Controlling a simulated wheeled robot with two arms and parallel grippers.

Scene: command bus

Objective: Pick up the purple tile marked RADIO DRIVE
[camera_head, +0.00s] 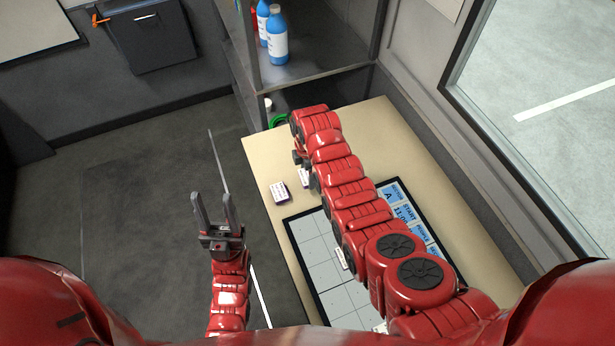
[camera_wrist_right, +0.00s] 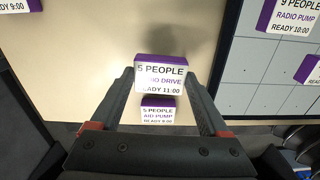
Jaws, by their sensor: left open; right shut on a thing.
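The purple-edged tile with a white face (camera_wrist_right: 161,74) is between the fingertips of my right gripper (camera_wrist_right: 165,82) in the right wrist view. Its face reads "5 PEOPLE", a partly covered "RADIO DRIVE" and "READY 11:00". My right gripper is shut on it, one finger at each side. The tile looks raised, with a soft shadow on the table beyond it. In the head view my right arm hides most of that gripper. My left gripper (camera_head: 214,197) is open and empty over the floor, left of the table.
A tile reading "AID PUMP" (camera_wrist_right: 158,110) lies close below the held one in the wrist view. A shelf with blue bottles (camera_head: 277,40) stands beyond.

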